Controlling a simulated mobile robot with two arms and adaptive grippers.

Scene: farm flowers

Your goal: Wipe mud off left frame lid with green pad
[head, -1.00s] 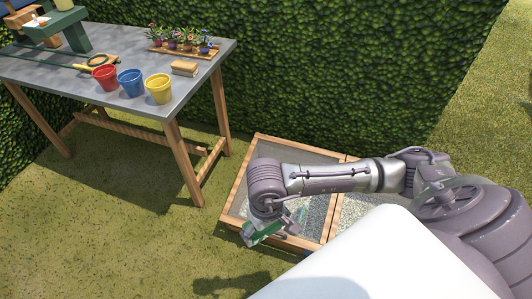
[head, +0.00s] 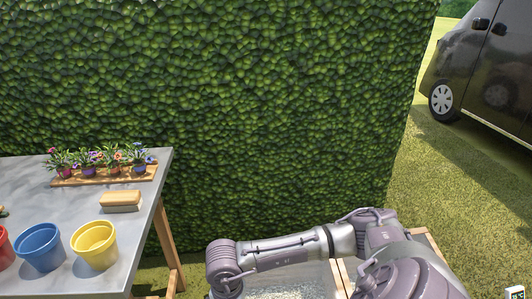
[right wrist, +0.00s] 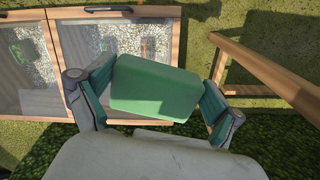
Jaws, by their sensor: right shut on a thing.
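In the right wrist view my right gripper (right wrist: 157,86) is shut on the green pad (right wrist: 150,92), with one finger at each end of it. The pad is over the near edge of a wood-bordered glass frame lid (right wrist: 122,66), the one on the table's side. I cannot tell whether the pad touches the glass. A dark handle (right wrist: 108,9) is on the lid's far edge. No mud shows clearly on the glass. In the head view only a bit of the lid (head: 300,292) shows below my right arm; the hand is out of view. My left gripper is not in view.
A second glass lid (right wrist: 20,65) adjoins the first. A grey table (head: 150,180) holds a brush (head: 120,202), potted flowers (head: 103,162), and blue (head: 40,247) and yellow (head: 94,245) buckets. A hedge (head: 250,110) stands close behind. A dark van (head: 490,70) is far right.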

